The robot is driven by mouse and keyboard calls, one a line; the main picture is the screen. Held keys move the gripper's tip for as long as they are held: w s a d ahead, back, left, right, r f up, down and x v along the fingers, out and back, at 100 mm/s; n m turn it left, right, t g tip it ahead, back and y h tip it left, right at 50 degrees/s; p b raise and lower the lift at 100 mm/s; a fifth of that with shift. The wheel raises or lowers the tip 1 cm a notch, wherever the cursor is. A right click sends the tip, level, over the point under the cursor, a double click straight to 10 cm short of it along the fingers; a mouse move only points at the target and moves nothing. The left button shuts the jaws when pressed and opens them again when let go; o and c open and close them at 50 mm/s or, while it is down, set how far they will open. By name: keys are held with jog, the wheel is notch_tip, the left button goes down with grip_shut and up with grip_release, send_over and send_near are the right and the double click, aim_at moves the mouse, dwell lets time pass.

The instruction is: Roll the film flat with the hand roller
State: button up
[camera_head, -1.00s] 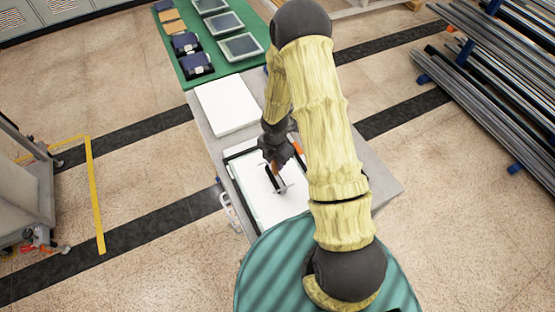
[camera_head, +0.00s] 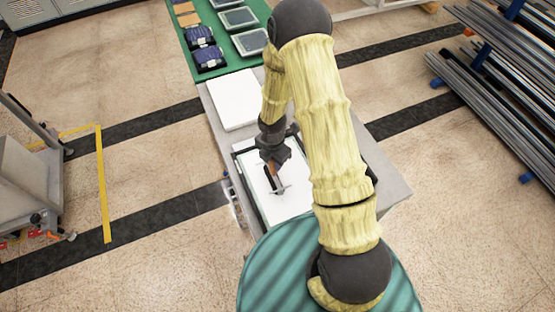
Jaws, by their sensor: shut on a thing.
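My gripper (camera_head: 272,158) points down over the near part of the table. It is shut on the hand roller (camera_head: 271,183), whose orange-brown grip shows just below the jaws. The dark roller part is low over a white sheet (camera_head: 289,207), which looks like the film. I cannot tell whether the roller touches it. The sheet lies flat inside a dark-edged frame. My arm hides its right side, and any wrinkles are too small to see.
A white block (camera_head: 233,100) lies behind the frame on the grey table (camera_head: 391,188). Further back, a green mat (camera_head: 223,58) holds dark packs and grey trays. Metal bars (camera_head: 500,90) are stacked at the right. A grey cart (camera_head: 25,175) stands at the left.

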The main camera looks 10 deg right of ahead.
jog(key=shift+s+a, duration=0.15)
jog(key=shift+a, duration=0.25)
jog(key=shift+s+a+b, duration=0.15)
jog(key=shift+a, duration=0.55)
jog(key=shift+s+a+b, duration=0.1)
jog(key=shift+a+b, duration=0.05)
jog(key=shift+a, duration=0.5)
jog(key=shift+r, duration=0.15)
notch_tip(320, 180, up, 5)
jog(key=p, duration=0.4)
